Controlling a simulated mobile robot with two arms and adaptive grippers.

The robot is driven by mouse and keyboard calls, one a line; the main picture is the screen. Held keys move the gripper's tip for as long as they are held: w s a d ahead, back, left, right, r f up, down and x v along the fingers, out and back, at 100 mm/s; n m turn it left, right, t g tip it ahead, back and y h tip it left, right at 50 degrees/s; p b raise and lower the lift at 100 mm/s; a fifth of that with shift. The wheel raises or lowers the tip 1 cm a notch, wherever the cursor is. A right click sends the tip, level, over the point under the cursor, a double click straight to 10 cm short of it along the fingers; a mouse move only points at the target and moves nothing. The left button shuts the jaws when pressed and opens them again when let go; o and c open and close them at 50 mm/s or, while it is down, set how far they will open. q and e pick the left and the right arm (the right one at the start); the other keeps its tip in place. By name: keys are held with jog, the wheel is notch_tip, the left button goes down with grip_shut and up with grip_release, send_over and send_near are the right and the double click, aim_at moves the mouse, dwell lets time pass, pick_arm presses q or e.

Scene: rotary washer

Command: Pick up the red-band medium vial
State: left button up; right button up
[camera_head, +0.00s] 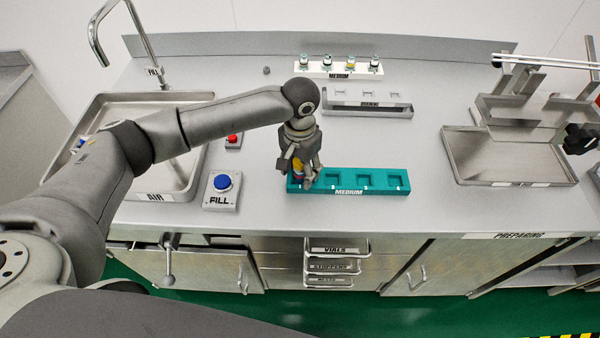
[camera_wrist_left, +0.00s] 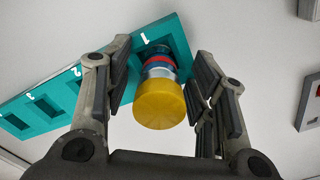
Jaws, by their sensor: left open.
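The red-band medium vial (camera_wrist_left: 160,66) stands in slot 1 of the teal MEDIUM rack. It has a yellow cap (camera_wrist_left: 160,104) and a red band below it. In the head view the vial (camera_head: 298,170) is mostly hidden by my left gripper. My left gripper (camera_head: 304,172) points down over the left end of the teal rack (camera_head: 350,188). In the wrist view its open fingers (camera_wrist_left: 165,85) are on both sides of the vial, with a visible gap on each side. My right gripper is not in view.
The other slots of the teal rack are empty. A FILL button box (camera_head: 221,190) and a sink (camera_head: 150,187) are to the left. A metal tray (camera_head: 510,158) is to the right.

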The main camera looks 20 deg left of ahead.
pick_arm(q)
jog(key=c, duration=1.1)
jog(key=shift+r, duration=0.2)
